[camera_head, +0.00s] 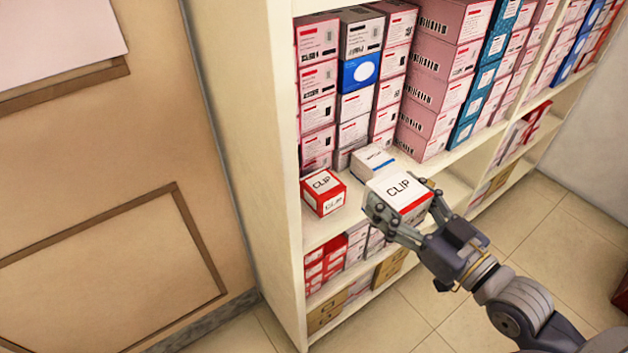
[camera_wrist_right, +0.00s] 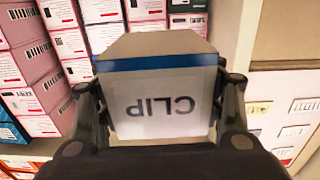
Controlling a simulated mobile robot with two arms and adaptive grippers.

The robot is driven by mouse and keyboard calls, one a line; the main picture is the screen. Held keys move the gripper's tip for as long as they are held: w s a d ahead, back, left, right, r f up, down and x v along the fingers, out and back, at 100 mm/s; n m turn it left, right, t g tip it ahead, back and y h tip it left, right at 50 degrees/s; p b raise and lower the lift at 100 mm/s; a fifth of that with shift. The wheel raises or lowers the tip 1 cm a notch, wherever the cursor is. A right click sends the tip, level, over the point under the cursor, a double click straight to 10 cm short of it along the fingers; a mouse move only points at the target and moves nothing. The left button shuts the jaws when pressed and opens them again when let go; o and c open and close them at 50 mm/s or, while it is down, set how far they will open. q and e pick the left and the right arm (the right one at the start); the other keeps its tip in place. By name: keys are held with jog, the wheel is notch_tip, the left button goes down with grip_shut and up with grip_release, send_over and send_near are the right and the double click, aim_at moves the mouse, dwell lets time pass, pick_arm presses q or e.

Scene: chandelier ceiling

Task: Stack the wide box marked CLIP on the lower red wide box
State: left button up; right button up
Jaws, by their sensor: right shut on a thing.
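My right gripper (camera_head: 402,205) is shut on a box marked CLIP (camera_head: 398,187) with a white top and a red band on its front side. It holds the box at the front of the shelf. In the right wrist view the held box (camera_wrist_right: 165,105) sits between both fingers (camera_wrist_right: 160,105), its CLIP lettering upside down and a blue stripe along its far edge. A red box marked CLIP (camera_head: 334,203) stands on the shelf to the left, apart from the held box. A white box with a blue mark (camera_head: 368,158) sits just behind the held box. My left gripper is not in view.
Tall stacks of pink boxes (camera_head: 432,92) fill the shelf behind. The lower shelf holds red boxes (camera_head: 314,272) and brown cartons (camera_head: 325,312). The shelf's left side panel (camera_head: 262,150) is close to the red CLIP box. Tiled floor (camera_head: 420,310) lies in front.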

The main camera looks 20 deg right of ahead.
aim_at(375, 186)
jog(key=shift+s+a+f, duration=0.1)
jog(key=shift+s+f, duration=0.05)
jog(key=shift+f, duration=0.15)
jog(key=shift+w+a+b, duration=0.2)
jog(key=shift+w+b, duration=0.3)
jog(key=shift+b, duration=0.05)
jog(key=x, duration=0.4)
jog(key=shift+r+b, duration=0.1)
jog(key=shift+b, duration=0.3)
jog(key=p+x, duration=0.2)
jog(key=x, duration=1.2)
jog(key=shift+a, duration=0.2)
notch_tip(375, 186, down, 3)
jog(key=shift+w+a+r, duration=0.1)
jog(key=shift+w+a, duration=0.05)
jog(key=shift+w, duration=0.05)
jog(key=shift+s+f, duration=0.15)
jog(key=shift+f, duration=0.4)
notch_tip(375, 186, down, 3)
jog(key=shift+r, duration=0.2)
jog(key=shift+w+f, duration=0.25)
jog(key=shift+f, duration=0.1)
